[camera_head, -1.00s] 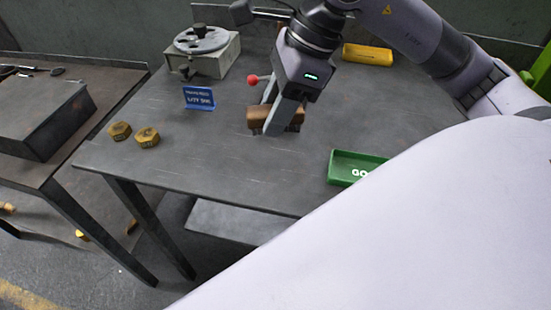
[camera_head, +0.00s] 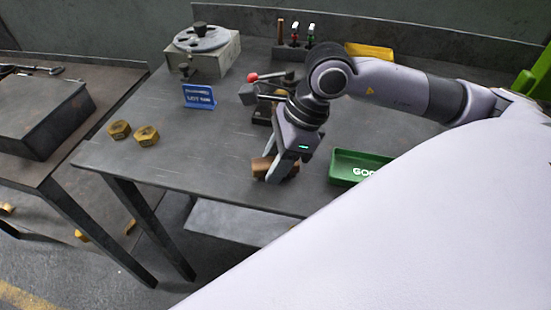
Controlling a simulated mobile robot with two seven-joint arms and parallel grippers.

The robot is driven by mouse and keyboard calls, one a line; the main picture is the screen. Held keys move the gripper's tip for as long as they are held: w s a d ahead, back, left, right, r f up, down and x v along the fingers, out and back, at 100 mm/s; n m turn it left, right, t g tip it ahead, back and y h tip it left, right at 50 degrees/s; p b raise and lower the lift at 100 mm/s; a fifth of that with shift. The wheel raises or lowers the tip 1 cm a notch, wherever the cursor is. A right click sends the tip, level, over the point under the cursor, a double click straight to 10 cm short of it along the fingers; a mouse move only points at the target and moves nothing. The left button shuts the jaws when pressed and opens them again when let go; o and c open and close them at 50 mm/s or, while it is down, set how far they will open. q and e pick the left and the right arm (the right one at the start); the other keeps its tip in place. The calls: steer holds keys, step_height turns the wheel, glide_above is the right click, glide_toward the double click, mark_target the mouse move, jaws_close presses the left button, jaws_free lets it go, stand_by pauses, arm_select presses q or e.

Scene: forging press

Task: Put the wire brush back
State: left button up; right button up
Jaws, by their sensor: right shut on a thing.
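The wire brush (camera_head: 262,167) shows as a brown, wood-coloured block low over the front part of the grey table, left of the green tray. My right gripper (camera_head: 276,172) points down and is shut on it; its fingers cover part of the brush. The bristles cannot be made out. I cannot tell whether the brush touches the tabletop. My left gripper is not in view.
A green tray (camera_head: 343,178) lies right of the gripper. A red-knobbed lever device (camera_head: 247,95) stands behind it, with a small tool rack (camera_head: 292,53) and a yellow tray (camera_head: 370,51) farther back. Left are a blue sign (camera_head: 199,97) and two brass nuts (camera_head: 147,136).

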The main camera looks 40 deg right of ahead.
steer(key=shift+f+b, duration=0.2)
steer(key=shift+b, duration=0.1)
steer(key=o, duration=0.9)
steer(key=shift+r, duration=0.1)
steer(key=shift+o, duration=0.2)
steer(key=shift+r+p, duration=0.25)
steer(key=shift+p, duration=0.15)
steer(key=v, duration=1.1)
steer(key=shift+d+r, duration=0.2)
steer(key=shift+r, duration=0.15)
steer(key=shift+s, duration=0.15)
